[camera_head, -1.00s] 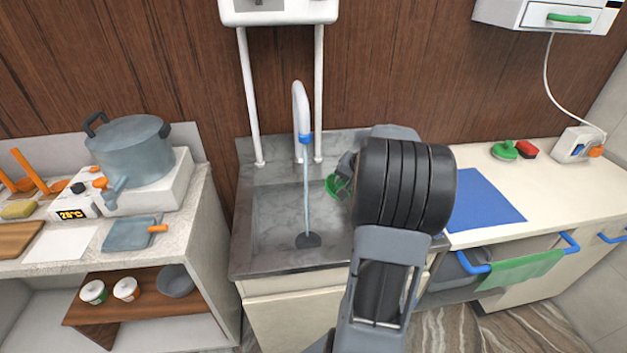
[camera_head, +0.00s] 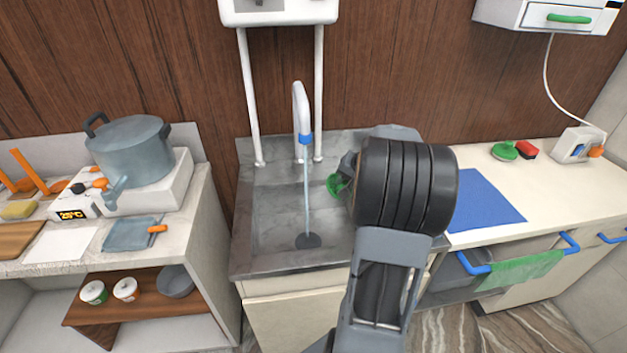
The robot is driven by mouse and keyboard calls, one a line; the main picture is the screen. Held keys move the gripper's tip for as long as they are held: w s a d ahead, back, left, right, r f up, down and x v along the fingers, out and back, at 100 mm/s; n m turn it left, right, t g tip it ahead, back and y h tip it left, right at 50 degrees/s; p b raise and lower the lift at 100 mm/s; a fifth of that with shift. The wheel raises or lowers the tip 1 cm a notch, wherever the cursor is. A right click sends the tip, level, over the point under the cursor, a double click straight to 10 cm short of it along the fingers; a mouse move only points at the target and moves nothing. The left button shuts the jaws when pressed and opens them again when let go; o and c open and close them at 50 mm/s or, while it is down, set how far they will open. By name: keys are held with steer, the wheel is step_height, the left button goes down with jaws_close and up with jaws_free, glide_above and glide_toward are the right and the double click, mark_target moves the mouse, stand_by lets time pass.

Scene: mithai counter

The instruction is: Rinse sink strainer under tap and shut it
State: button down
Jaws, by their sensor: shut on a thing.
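The white tap (camera_head: 301,108) with a blue collar stands at the back of the grey stone sink (camera_head: 262,215). A thin stream of water (camera_head: 306,190) runs from it down to the dark drain (camera_head: 307,240). My gripper (camera_head: 342,179) is over the sink, right of the stream, partly hidden behind my arm. It is shut on a green thing (camera_head: 334,186), likely the sink strainer, of which only part shows. The green thing is beside the stream, with a gap between them.
Left, a pot (camera_head: 130,150) stands on a white heater on the counter. Right, a blue mat (camera_head: 484,201) lies on the cream counter, with a green thing (camera_head: 504,151) and a red block (camera_head: 526,149) behind it. A green cloth (camera_head: 520,270) hangs on a blue rail.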

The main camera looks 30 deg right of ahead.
steer(key=shift+s+d+r+p, duration=0.15)
steer(key=shift+s+d+r, duration=0.2)
steer(key=shift+s+r, duration=0.3)
steer(key=shift+s+d+r+p, duration=0.2)
steer(key=shift+s+d+r, duration=0.1)
steer(key=shift+s+r, duration=0.4)
steer(key=shift+s+d+r+p, duration=0.15)
steer(key=shift+s+d+r, duration=0.3)
steer(key=shift+s, duration=0.3)
steer(key=shift+a, duration=0.1)
